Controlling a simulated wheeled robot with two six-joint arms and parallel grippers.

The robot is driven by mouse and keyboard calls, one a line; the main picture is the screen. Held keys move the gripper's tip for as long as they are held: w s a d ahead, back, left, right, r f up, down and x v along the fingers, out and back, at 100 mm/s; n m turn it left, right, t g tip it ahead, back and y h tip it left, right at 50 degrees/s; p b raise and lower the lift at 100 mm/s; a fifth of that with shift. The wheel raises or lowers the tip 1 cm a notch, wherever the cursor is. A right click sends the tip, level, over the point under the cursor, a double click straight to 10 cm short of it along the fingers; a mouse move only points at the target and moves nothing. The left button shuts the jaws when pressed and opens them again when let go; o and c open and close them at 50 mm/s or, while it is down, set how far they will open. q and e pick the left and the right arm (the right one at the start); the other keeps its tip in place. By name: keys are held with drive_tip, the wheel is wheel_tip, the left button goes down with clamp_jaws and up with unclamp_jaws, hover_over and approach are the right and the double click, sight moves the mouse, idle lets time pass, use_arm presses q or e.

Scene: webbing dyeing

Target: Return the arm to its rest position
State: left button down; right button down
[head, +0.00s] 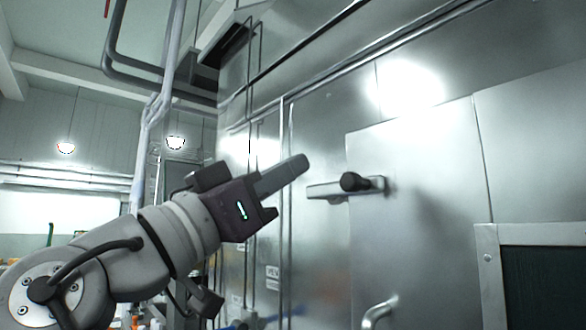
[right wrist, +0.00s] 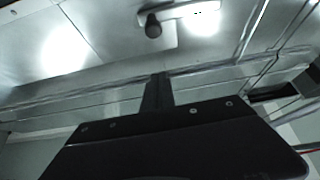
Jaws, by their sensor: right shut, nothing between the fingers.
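My right gripper (head: 299,164) is raised in the middle of the head view, on an arm that rises from the lower left. Its fingers are together and hold nothing. They point up and to the right, toward a steel door's latch handle (head: 326,189) with a black knob (head: 354,181). A gap shows between the fingertips and the latch in the picture; the depth between them is hard to tell. In the right wrist view the closed fingers (right wrist: 157,88) show dark at the centre, with the black knob (right wrist: 153,27) beyond them. My left gripper is not in view.
A large steel cabinet wall (head: 430,130) fills the right side. A lower curved handle (head: 378,311) and a framed dark panel (head: 545,280) are on it. Pipes (head: 165,70) run up at the left. The space around the raised gripper looks free.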

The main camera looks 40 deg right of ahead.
drive_tip(key=shift+d, duration=0.25)
